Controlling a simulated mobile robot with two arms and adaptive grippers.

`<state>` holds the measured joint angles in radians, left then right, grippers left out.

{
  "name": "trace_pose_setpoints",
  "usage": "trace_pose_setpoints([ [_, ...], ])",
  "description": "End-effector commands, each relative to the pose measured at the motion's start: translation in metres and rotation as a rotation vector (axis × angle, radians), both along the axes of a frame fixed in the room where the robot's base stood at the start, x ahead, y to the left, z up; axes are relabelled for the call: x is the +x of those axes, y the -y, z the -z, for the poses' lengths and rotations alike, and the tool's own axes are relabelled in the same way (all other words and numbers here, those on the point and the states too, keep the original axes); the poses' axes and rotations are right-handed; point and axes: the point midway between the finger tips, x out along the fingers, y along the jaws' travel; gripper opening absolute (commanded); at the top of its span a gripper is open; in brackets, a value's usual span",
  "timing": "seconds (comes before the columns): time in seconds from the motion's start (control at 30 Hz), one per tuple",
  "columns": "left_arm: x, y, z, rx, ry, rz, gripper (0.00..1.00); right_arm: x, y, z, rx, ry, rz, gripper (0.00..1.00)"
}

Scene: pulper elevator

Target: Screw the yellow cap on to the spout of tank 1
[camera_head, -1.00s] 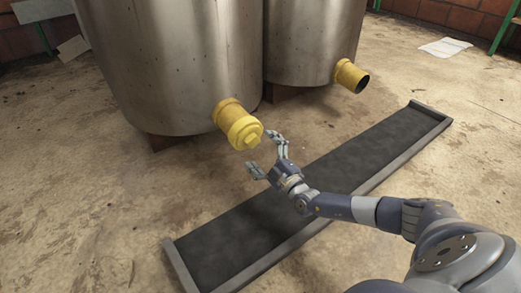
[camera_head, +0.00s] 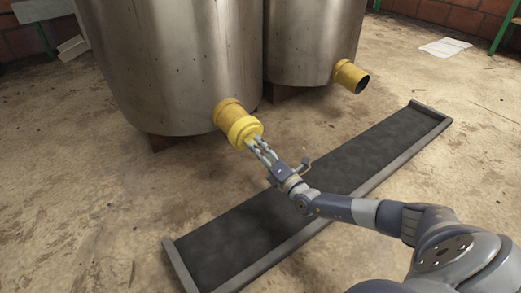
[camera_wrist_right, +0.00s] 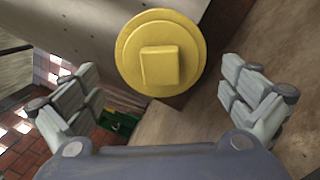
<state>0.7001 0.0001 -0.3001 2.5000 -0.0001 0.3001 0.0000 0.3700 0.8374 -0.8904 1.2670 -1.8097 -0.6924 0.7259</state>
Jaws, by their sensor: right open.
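The yellow cap (camera_head: 243,130) sits on the end of the yellow spout (camera_head: 228,113) of the nearer, left tank (camera_head: 180,65). No tank number is readable. In the right wrist view the cap (camera_wrist_right: 132,50) shows face-on, with a raised square knob in its middle. My right gripper (camera_head: 260,149) is open, its fingertips close to the front of the cap. In the right wrist view its fingers (camera_wrist_right: 158,72) are spread wide to the left and right of the cap, with nothing held. I cannot tell whether any finger touches it. My left gripper is not in view.
A second tank (camera_head: 312,40) stands to the right with an uncapped yellow spout (camera_head: 350,75). A long dark trough with a raised rim (camera_head: 378,182) lies on the floor below my right arm. The floor left of the trough is clear.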

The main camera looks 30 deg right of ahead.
Motion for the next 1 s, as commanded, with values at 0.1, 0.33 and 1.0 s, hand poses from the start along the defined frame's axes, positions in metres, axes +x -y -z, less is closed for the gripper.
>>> trace_pose_setpoints([
  [0.1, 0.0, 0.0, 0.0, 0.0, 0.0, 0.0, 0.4, 0.0, 0.0, 0.0, 0.002, 0.0, 0.0, 1.0],
  [0.33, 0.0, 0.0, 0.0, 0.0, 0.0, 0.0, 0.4, 0.007, -0.001, -0.001, 0.002, 0.001, -0.001, 1.0],
  [1.0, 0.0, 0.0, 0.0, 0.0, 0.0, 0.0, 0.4, 0.04, -0.004, -0.005, 0.004, -0.001, -0.001, 1.0],
])
